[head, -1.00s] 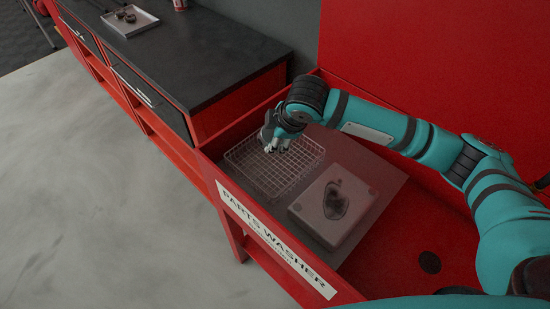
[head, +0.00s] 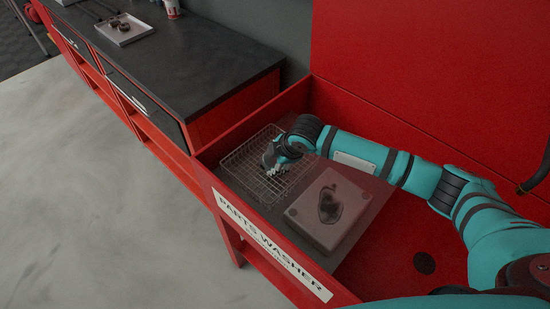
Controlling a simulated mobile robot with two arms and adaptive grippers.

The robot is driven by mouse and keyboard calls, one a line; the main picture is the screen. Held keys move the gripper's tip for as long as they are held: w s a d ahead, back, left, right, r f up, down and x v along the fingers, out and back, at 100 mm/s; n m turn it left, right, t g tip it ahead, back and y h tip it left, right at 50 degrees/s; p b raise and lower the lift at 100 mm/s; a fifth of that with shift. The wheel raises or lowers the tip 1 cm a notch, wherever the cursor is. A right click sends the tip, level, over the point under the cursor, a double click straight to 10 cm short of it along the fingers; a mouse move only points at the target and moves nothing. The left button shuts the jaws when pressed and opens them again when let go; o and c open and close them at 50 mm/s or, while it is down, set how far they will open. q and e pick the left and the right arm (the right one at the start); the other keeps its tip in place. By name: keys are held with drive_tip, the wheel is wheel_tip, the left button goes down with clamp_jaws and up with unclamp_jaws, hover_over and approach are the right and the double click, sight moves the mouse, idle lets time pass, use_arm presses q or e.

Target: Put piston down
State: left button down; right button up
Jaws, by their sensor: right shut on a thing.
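My right gripper (head: 273,160) reaches into the red parts washer and is low over the wire basket (head: 245,180), near its middle. It is shut on the piston, but the hand hides most of it. A small light grey patch shows at the fingertips, and I cannot tell finger from piston there. I cannot tell whether the piston touches the basket floor. My left gripper is not in view.
A grey block (head: 312,230) with a dark hollow lies right of the basket in the washer (head: 400,255). The washer's front wall stands before the basket. A dark bench (head: 190,60) at the back left bears a tray (head: 122,41) with small dark parts.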

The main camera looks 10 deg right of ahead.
drive_tip(key=shift+f, duration=0.2)
drive_tip(key=o, duration=1.3)
drive_tip(key=shift+r, duration=0.1)
drive_tip(key=p+v, duration=1.2)
drive_tip(key=p, duration=0.1)
drive_tip(key=shift+p, duration=0.35)
